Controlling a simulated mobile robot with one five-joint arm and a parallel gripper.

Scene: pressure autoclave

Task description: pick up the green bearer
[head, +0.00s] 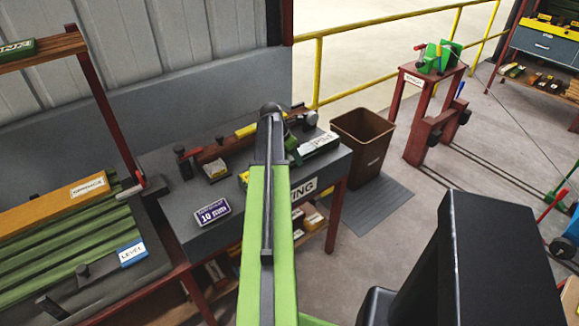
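Several things are green, and I cannot tell for certain which is the bearer. A green block with a white label (318,145) lies on the grey bench, just right of my arm's end. A dark green block (17,48) lies on the wooden shelf at the top left. Long green bars (65,245) lie side by side on the left bench. My gripper (271,108) is at the far end of my green arm, over the grey bench. Its fingers are hidden or too dark to make out, so I cannot see whether it holds anything.
An orange block (62,203) and a blue block (131,253) lie at left. A brown bin (362,143) stands right of the bench; floor lies beyond.

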